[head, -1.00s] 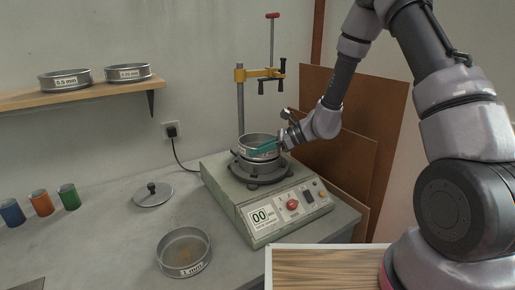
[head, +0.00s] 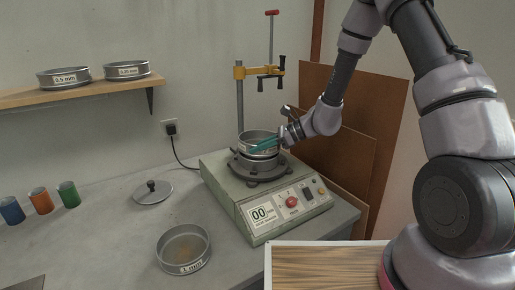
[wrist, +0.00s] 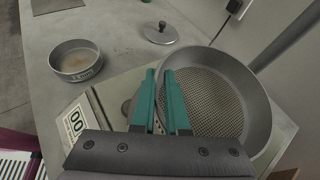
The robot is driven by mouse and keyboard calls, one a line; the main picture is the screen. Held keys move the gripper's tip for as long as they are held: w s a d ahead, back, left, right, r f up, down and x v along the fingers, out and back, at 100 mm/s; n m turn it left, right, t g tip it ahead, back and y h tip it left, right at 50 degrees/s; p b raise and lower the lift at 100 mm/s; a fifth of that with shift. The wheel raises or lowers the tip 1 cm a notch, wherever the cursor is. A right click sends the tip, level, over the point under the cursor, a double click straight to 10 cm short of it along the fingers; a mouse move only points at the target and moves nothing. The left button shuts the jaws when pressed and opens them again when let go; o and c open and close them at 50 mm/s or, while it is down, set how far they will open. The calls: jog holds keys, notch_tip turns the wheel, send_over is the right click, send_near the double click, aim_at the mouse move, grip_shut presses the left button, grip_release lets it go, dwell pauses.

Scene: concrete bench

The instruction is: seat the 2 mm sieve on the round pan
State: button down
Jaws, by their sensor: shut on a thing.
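The 2 mm sieve (head: 246,147), a round steel ring with a mesh floor, is over the sieve shaker in the head view. In the wrist view its mesh and wall (wrist: 250,85) fill the right side. My gripper (head: 266,146) has teal fingers shut on the near wall of the sieve; the fingers also show in the wrist view (wrist: 165,95). The round pan (head: 258,165) is on the shaker's plate directly under the sieve. The sieve looks about level, close above or touching the pan; I cannot tell which.
The shaker (head: 232,194) has a post with a yellow clamp arm (head: 258,73) above the sieve. A 1 mm sieve (head: 183,250) and a lid (head: 152,194) lie on the bench. Several coloured cups stand left; two sieves are on the shelf (head: 90,95).

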jog(key=shift+f, duration=0.55)
dwell(0.4)
jog(key=c, duration=0.8)
grip_release()
jog(key=shift+c, duration=0.2)
jog(key=shift+d, duration=0.1)
jog(key=v, duration=1)
jog(key=shift+d, duration=0.25)
jog(key=shift+r, duration=0.15)
